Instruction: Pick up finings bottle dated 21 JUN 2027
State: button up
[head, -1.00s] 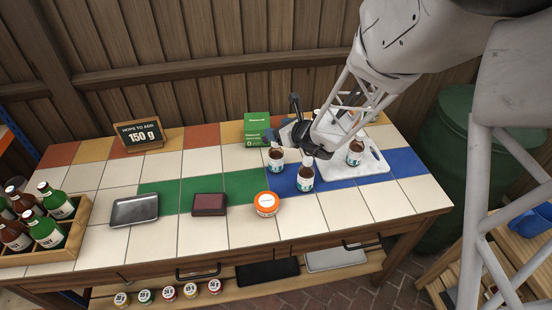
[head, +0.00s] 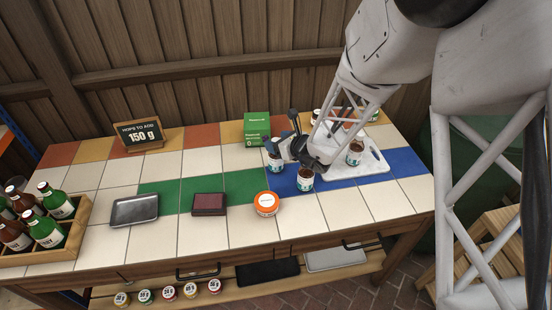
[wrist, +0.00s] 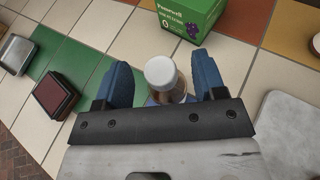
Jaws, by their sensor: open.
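Several brown bottles with white caps and pale labels stand at the right of the table; no date on them is legible. The left bottle (head: 275,164) is partly hidden by my gripper (head: 283,146) in the head view. A front bottle (head: 305,181) stands on the blue tiles, and another bottle (head: 355,153) stands on the white board (head: 378,177). In the wrist view my gripper (wrist: 165,85) is open, with blue fingers on either side of a white-capped bottle (wrist: 160,72). Whether the fingers touch it I cannot tell.
A green box (head: 256,128) stands behind the gripper. A bottle crate (head: 75,225) is at left. White tiles between are clear.

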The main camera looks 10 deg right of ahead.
jog(key=shift+x, duration=1.35)
jog(key=shift+r, duration=0.15)
jog(key=shift+c, duration=0.3)
grip_shut()
